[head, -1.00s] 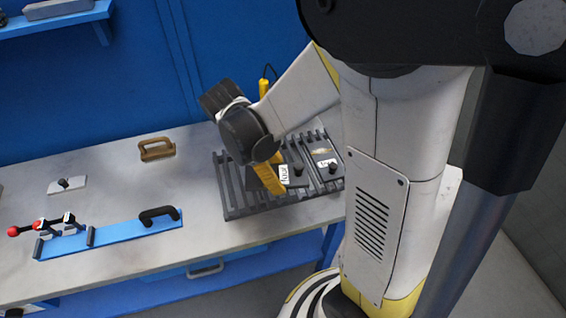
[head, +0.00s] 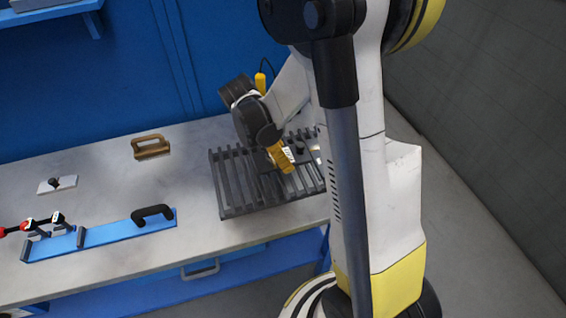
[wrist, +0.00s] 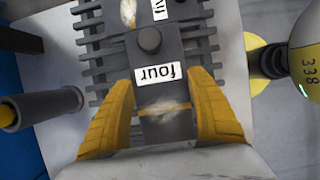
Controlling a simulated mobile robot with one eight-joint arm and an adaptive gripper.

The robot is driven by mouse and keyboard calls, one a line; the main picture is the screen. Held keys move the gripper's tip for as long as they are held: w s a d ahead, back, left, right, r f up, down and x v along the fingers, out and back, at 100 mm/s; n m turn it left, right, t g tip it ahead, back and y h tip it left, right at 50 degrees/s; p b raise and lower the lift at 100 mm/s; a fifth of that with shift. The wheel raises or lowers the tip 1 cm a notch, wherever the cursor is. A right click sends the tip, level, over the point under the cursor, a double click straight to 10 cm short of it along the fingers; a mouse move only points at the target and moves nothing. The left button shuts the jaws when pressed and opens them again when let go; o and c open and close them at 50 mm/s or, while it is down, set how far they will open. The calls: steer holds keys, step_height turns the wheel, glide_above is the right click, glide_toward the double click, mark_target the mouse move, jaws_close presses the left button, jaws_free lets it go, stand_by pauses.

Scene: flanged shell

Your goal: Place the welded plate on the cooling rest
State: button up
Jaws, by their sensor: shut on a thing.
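The plate labelled "four" (wrist: 165,125) is dark grey, with a black knob and a pale weld patch; its label also shows in the head view (head: 290,153). My gripper (wrist: 160,85) has its yellow fingers shut on the plate, one along each side. In the head view my gripper (head: 281,158) is over the cooling rest (head: 236,205), a dark slatted rack, also behind the plate in the wrist view (wrist: 95,45). I cannot tell whether the plate touches the slats. A second labelled plate (wrist: 170,7) is partly cut off at the wrist view's top edge.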

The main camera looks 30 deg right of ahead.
steer(key=shift+w+f+b, duration=0.1)
steer(key=shift+f+b, duration=0.9)
steer(key=shift+f, duration=1.05)
steer(key=shift+r, duration=0.1)
steer(key=o, duration=1)
steer(key=shift+f, duration=0.25)
steer(key=o, duration=0.4)
steer(key=shift+r, duration=0.1)
